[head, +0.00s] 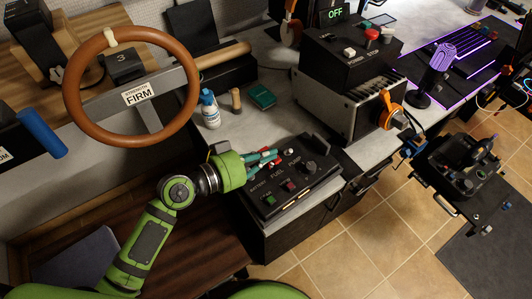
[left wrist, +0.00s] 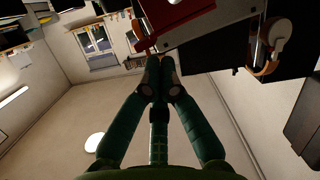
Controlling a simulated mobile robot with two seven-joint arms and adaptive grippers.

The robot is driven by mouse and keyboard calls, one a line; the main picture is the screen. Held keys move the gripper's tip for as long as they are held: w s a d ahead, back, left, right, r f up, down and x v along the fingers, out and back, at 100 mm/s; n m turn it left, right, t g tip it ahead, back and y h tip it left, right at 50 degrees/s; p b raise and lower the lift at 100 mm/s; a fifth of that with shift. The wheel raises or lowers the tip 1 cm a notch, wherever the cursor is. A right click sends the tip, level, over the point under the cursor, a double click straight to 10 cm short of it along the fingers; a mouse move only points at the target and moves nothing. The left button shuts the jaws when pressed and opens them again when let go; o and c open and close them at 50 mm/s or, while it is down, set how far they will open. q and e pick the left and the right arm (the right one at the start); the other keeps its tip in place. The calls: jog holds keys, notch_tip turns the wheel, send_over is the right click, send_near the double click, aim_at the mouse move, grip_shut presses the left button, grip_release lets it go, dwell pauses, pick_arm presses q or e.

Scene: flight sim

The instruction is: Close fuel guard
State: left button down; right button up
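The black control panel (head: 315,186) with FUEL, BATTERY and PUMP labels sits on the console's front corner. Small red and white switch parts (head: 290,153) show by the FUEL label; I take the red part there for the fuel guard, but its position, raised or lowered, is too small to tell. My left gripper (head: 278,155) reaches over the panel from the left, fingertips right beside these parts and partly covering them. In the left wrist view the fingers (left wrist: 160,62) converge with tips together, with a red block (left wrist: 190,14) just beyond. I cannot tell whether they touch it. My right gripper is out of view.
A steering wheel (head: 65,92) stands at the left. A small bottle (head: 210,112), a wooden peg (head: 236,101) and a green box (head: 262,96) stand behind the panel. A dark power box (head: 350,60) reading OFF stands behind right. Tiled floor lies to the right.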

pick_arm(q)
jog(key=shift+s+d+f+m+b, duration=0.35)
jog(key=shift+f+m+b, duration=0.1)
jog(key=shift+m, duration=0.15)
jog(key=shift+s+d+f+m, duration=0.15)
jog(key=shift+s+m, duration=0.05)
jog(key=shift+m, duration=0.1)
jog(key=shift+s+d+f, duration=0.2)
jog(key=shift+s, duration=0.05)
jog(key=shift+r, duration=0.1)
